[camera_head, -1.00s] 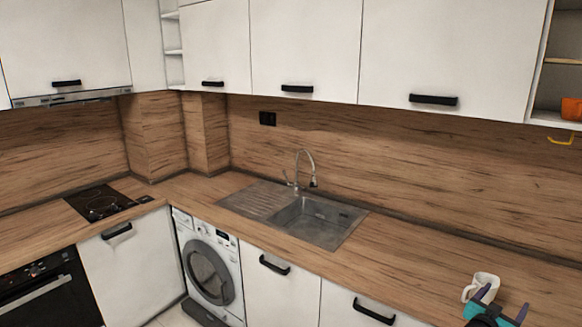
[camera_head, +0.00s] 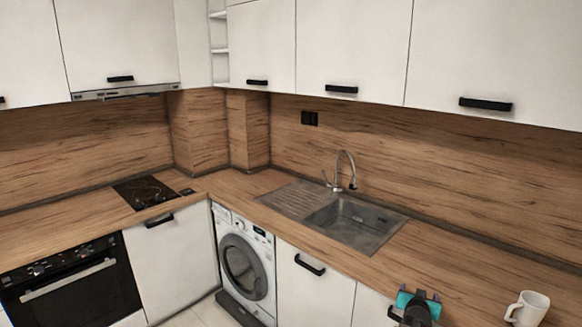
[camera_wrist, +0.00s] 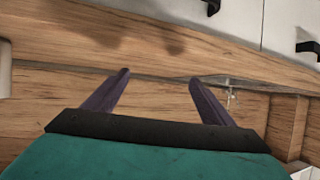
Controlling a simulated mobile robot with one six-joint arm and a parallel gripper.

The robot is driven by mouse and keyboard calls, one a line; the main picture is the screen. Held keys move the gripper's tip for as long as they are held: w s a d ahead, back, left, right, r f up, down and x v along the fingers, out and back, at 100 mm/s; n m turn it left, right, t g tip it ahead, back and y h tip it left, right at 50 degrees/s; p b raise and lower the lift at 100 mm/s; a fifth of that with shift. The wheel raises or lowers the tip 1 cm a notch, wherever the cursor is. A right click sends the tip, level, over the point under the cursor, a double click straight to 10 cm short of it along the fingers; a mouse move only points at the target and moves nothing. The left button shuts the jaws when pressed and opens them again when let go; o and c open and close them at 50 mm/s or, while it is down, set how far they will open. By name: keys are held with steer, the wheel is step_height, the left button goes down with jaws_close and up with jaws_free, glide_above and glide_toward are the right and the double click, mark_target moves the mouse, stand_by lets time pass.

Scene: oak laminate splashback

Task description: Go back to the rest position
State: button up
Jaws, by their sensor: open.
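My gripper (camera_head: 418,300) is at the lower right of the head view, over the front part of the counter, to the left of a white mug (camera_head: 528,308). It looks teal and dark there, and its fingertips are hard to make out. In the wrist view my gripper (camera_wrist: 158,78) shows two purple fingers spread well apart with nothing between them. The mug stands upright on the wooden counter (camera_head: 455,275), apart from my gripper.
A metal sink (camera_head: 355,222) with a tall tap (camera_head: 346,170) is set into the counter. A black hob (camera_head: 147,192) lies at the left, with an oven (camera_head: 72,285) and washing machine (camera_head: 245,265) below the counter. White cabinets (camera_head: 352,45) hang above.

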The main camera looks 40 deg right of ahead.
steer(key=w+a+f+n+t+y, duration=0.1)
steer(key=w+a+f+n+y, duration=0.15)
steer(key=w+a, duration=0.5)
steer(key=w+a+f+n+t+y, duration=0.1)
steer(key=w+a+f+y, duration=0.15)
steer(key=w+a, duration=0.5)
steer(key=w+a+f+n+y, duration=0.2)
steer(key=w+a+f, duration=0.1)
steer(key=w+a, duration=0.4)
steer(key=w+a+f+n+y, duration=0.2)
steer(key=w+a, duration=0.3)
steer(key=a, duration=0.5)
steer(key=w+a+f+n+g+y, duration=0.1)
steer(key=w+a+f+g, duration=0.1)
steer(key=a, duration=0.7)
steer(key=w+a+f+n+g+y, duration=0.1)
steer(key=a+f+n, duration=0.1)
steer(key=a, duration=0.8)
steer(key=s+a+f+n+g+y, duration=0.1)
steer(key=s+a+n+g, duration=0.15)
steer(key=a, duration=0.65)
steer(key=s+a+f+n+g, duration=0.1)
steer(key=s+a, duration=0.2)
steer(key=a, duration=0.7)
steer(key=s+f+g+b, duration=0.6)
steer(key=s+f+b, duration=0.5)
steer(key=s+f, duration=1.4)
step_height(320, 180, down, 5)
steer(key=shift+s+r+b, duration=0.2)
steer(key=shift+s+b, duration=0.2)
